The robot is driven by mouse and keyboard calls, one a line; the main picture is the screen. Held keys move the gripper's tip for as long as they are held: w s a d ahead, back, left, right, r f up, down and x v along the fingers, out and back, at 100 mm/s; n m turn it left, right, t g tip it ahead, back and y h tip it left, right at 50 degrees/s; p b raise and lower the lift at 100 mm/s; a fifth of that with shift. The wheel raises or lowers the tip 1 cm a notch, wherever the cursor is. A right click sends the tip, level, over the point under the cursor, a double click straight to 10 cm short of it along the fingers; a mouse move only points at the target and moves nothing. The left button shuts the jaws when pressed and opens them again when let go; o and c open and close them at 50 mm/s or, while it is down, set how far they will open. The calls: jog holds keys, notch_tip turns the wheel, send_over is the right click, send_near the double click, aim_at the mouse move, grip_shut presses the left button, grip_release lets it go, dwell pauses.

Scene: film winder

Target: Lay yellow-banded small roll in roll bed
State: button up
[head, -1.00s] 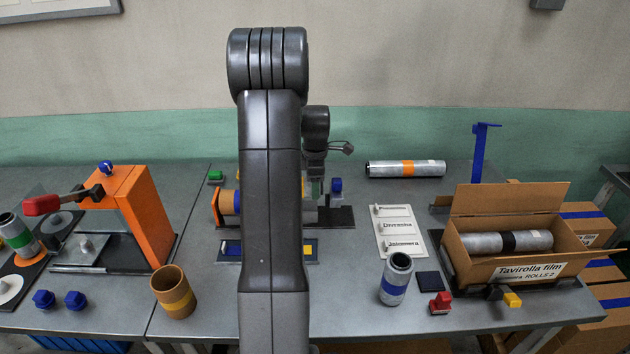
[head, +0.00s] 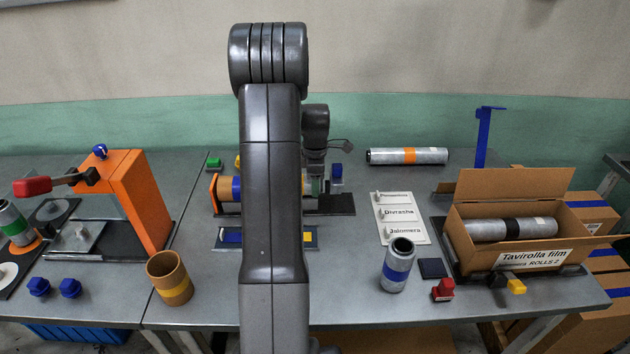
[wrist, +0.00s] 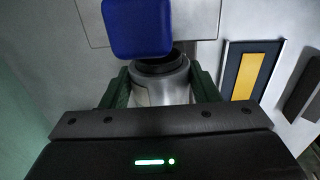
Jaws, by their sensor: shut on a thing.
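My gripper (wrist: 161,82) is shut on a small silver roll (wrist: 162,92), seen from its dark open end between the green fingers in the wrist view. No coloured band shows on it, so I cannot confirm the yellow one. I cannot tell which part is the roll bed.
A blue knob (wrist: 138,25) is close to the held roll. An orange-ended winder (head: 214,194) stands behind my arm. A yellow-banded brown core (head: 170,280) and a blue-banded silver roll (head: 397,266) stand near the front. A carton (head: 540,245) is at right.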

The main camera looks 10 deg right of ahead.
jog(key=shift+f, duration=0.15)
jog(key=shift+f+b, duration=0.4)
jog(key=o, duration=1.3)
notch_tip(320, 180, up, 14)
jog(key=shift+s+b, duration=0.45)
jog(key=shift+f, duration=0.25)
